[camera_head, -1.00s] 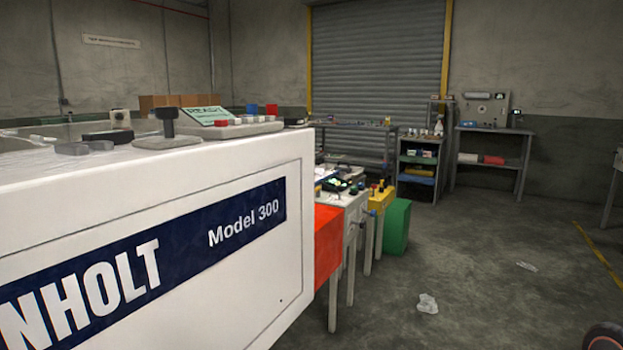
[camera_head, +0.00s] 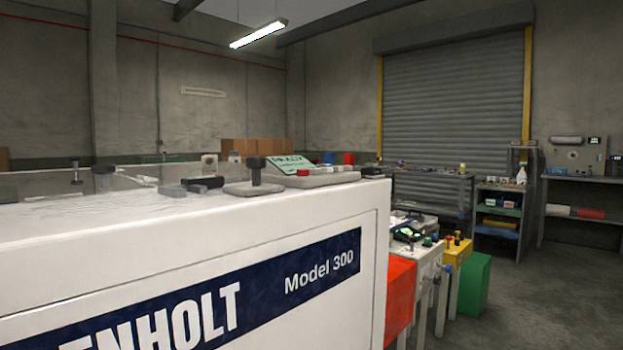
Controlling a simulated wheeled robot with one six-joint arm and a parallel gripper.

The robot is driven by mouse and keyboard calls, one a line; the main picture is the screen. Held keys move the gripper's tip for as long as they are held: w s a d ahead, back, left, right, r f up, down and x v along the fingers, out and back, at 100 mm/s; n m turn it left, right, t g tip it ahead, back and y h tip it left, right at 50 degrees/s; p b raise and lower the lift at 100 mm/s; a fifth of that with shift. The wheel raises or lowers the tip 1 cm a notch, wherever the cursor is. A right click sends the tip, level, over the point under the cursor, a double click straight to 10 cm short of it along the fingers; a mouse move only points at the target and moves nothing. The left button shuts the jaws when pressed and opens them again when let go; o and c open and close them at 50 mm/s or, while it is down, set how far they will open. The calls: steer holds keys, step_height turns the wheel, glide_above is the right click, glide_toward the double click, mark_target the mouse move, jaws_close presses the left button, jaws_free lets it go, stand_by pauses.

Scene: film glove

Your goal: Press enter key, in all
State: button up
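A small control panel (camera_head: 318,179) with a tilted display (camera_head: 291,163) stands on top of the large white machine (camera_head: 215,222) marked "Model 300". The display has a pale green face with dark text too small to read now. A row of small red and pale keys (camera_head: 303,172) runs along the panel beside the display. I cannot tell which key is enter. My gripper is not in view.
The white machine fills the left and near foreground. A black-knobbed post (camera_head: 256,172) stands left of the panel. Beyond are an orange-red box (camera_head: 401,298), a yellow unit and a green box (camera_head: 475,283). Grey floor (camera_head: 545,300) is open at right.

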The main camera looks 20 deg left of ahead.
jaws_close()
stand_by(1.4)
